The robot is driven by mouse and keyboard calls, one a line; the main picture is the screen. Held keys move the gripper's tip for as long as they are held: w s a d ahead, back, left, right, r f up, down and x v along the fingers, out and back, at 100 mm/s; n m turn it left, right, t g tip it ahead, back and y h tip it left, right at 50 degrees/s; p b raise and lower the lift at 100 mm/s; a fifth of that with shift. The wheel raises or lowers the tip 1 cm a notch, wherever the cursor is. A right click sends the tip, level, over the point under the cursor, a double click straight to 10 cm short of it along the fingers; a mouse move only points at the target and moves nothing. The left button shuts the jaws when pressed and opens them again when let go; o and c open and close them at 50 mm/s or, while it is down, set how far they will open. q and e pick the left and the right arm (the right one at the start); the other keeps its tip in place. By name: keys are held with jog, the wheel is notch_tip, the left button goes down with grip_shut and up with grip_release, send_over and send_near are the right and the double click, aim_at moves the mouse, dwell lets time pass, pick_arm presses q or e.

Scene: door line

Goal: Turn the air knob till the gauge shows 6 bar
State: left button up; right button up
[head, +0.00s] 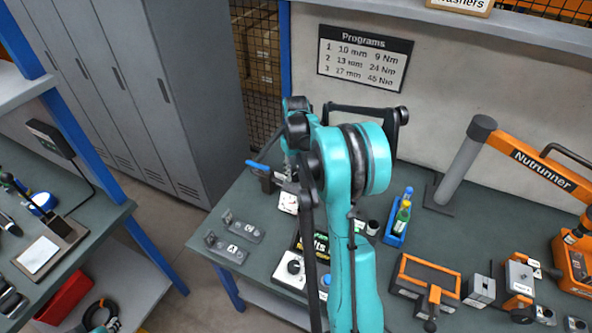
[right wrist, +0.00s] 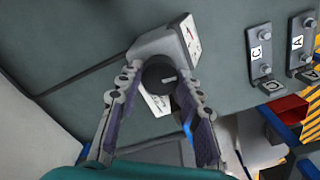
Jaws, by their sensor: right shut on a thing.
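The air knob (right wrist: 156,72) is a dark round knob with a light mark, on the face of a grey box (right wrist: 150,47) in the right wrist view. My right gripper (right wrist: 161,80) is shut on the knob, one finger on each side. The gauge (right wrist: 190,39), with a white face, sits on the box's side; it is seen at a slant and its reading is too small to tell. In the head view my teal right arm hides most of the gripper and the knob.
A blue lever (head: 258,166) sticks out beside the box. Metal brackets (head: 243,231) lie in front. A blue bin with bottles (head: 398,221), an orange-framed tray (head: 425,275) and the orange nutrunner arm (head: 540,172) stand to the right. A programs sign (head: 365,57) hangs behind.

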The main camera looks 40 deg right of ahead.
aim_at(296, 172)
jog(key=shift+n, duration=0.7)
jog(key=o, duration=1.1)
jog(key=shift+o, duration=0.2)
notch_tip(296, 172, up, 12)
jog(key=shift+a, duration=0.1)
